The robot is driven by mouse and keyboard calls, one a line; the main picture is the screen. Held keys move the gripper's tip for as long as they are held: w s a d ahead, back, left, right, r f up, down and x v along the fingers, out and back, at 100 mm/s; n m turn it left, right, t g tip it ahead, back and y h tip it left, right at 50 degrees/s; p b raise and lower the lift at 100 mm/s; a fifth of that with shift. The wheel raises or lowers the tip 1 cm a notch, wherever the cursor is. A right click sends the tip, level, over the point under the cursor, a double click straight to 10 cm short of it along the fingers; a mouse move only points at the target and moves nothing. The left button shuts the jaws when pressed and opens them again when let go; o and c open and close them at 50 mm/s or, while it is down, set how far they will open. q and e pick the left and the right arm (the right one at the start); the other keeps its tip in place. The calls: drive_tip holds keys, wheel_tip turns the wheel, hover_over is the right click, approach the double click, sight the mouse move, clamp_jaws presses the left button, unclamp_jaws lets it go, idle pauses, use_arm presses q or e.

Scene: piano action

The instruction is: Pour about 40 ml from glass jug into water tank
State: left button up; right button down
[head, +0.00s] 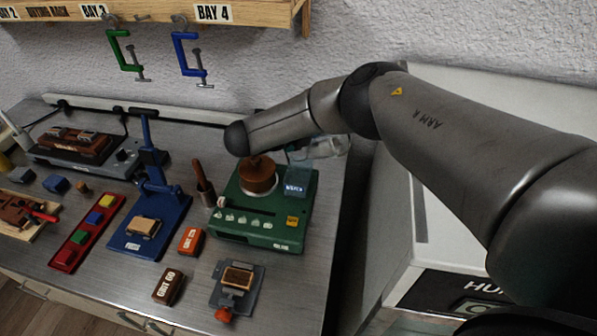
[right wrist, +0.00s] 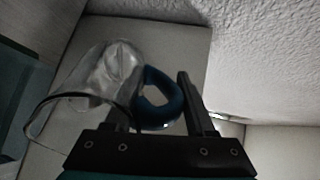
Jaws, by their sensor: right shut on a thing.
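The glass jug (head: 325,147) is clear and shows partly behind my right arm in the head view, right of and beyond the green machine. In the right wrist view the jug (right wrist: 112,75) has its open rim toward the lower left, and its blue handle (right wrist: 160,101) is between my right fingers. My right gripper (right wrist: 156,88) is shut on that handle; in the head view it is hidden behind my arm. The water tank (head: 297,183) is a small blue box with a label on the machine's back right corner. The liquid level cannot be made out. My left gripper is not in view.
The green machine (head: 262,222) carries a brown round part (head: 258,176). A blue press (head: 150,215), a red tray of blocks (head: 88,232) and a grey fixture (head: 238,287) stand nearby. A rack with clamps (head: 187,58) hangs above. A white cabinet (head: 420,240) is at right.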

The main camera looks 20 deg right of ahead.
drive_tip(key=shift+a+h+b, duration=0.15)
drive_tip(key=shift+h+b, duration=0.15)
drive_tip(key=shift+b, duration=0.1)
drive_tip(key=shift+a+h+b, duration=0.2)
drive_tip(key=shift+h+b, duration=0.4)
drive_tip(key=shift+b, duration=0.2)
drive_tip(key=shift+d+r, duration=0.1)
drive_tip(key=shift+d, duration=0.05)
drive_tip(key=shift+d, duration=0.1)
drive_tip(key=shift+w+d, duration=0.1)
drive_tip(key=shift+d, duration=0.6)
drive_tip(key=shift+a+r+h, duration=0.1)
drive_tip(key=shift+r+h, duration=0.05)
drive_tip(key=shift+h, duration=0.35)
idle(0.8)
